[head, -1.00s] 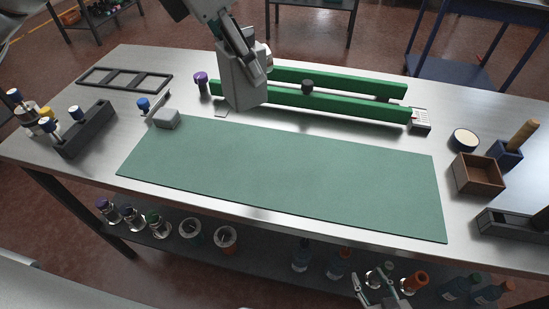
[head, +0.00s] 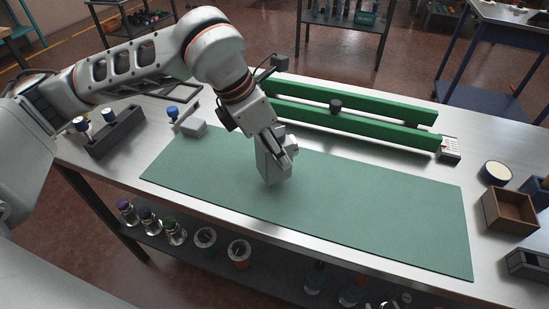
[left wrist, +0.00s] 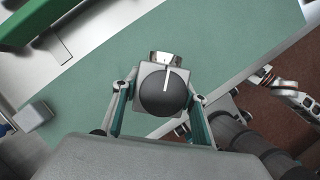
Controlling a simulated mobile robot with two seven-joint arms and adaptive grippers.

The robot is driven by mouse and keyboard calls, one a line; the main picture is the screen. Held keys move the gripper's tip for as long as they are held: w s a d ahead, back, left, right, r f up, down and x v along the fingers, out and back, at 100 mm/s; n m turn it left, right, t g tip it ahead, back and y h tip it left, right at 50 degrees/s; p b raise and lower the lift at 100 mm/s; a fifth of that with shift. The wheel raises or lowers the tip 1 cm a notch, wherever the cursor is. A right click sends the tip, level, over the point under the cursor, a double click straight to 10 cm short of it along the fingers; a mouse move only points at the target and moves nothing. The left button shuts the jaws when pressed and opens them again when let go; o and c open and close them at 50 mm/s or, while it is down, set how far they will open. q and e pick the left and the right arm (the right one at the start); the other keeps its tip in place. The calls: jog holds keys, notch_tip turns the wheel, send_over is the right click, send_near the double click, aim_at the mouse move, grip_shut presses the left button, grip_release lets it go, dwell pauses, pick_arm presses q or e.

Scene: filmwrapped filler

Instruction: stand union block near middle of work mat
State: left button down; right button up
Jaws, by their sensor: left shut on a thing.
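The union block (head: 268,163) is a grey block over the middle-left part of the green work mat (head: 370,215). It looks upright; I cannot tell whether its base touches the mat. My left gripper (head: 282,153) is shut on its upper part and hides some of it. In the left wrist view the block (left wrist: 146,74) sits between the two fingers, with a dark round face and white bar towards the camera. My right gripper (head: 390,302) barely shows at the bottom edge, its tips apart and empty, away from the mat.
Green rails (head: 380,124) with a dark knob run along the back. A grey block (head: 192,128) and a dark vial rack (head: 115,132) stand at the left. A wooden box (head: 510,210) and a round dish (head: 497,171) stand at the right. The mat's right half is clear.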

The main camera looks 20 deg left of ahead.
pick_arm(q)
jog(key=shift+f, duration=1.65)
jog(key=shift+f, duration=0.15)
jog(key=c, duration=1.2)
grip_release()
jog(key=shift+r, duration=0.2)
jog(key=v, duration=1.2)
